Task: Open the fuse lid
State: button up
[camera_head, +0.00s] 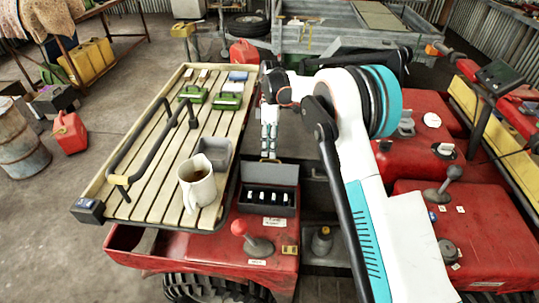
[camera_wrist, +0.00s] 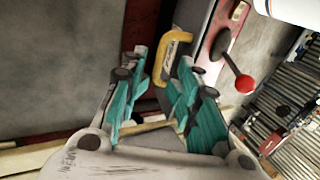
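The fuse box (camera_head: 243,205) is a dark box on the red fender, with several white fuses showing inside. Its dark lid (camera_head: 268,173) stands raised at the far side of the box. My gripper (camera_head: 268,152) points down just behind the lid; whether they touch is unclear. In the wrist view my gripper's teal fingers (camera_wrist: 158,75) are apart. A yellow handle-like piece (camera_wrist: 172,55) shows between and beyond the fingertips; I cannot tell whether it belongs to the lid. Nothing is clearly held.
A red-knobbed lever (camera_head: 239,228) stands in front of the box, and also shows in the wrist view (camera_wrist: 243,84). A slatted rack (camera_head: 150,190) at left carries a cream mug (camera_head: 197,183), a grey bin (camera_head: 217,150) and green clips. Red machine parts lie right of my arm.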

jog(key=v, duration=0.9)
jog(key=shift+d, duration=0.15)
jog(key=shift+w+r, duration=0.1)
jog(key=shift+r, duration=0.05)
jog(key=shift+c, duration=0.3)
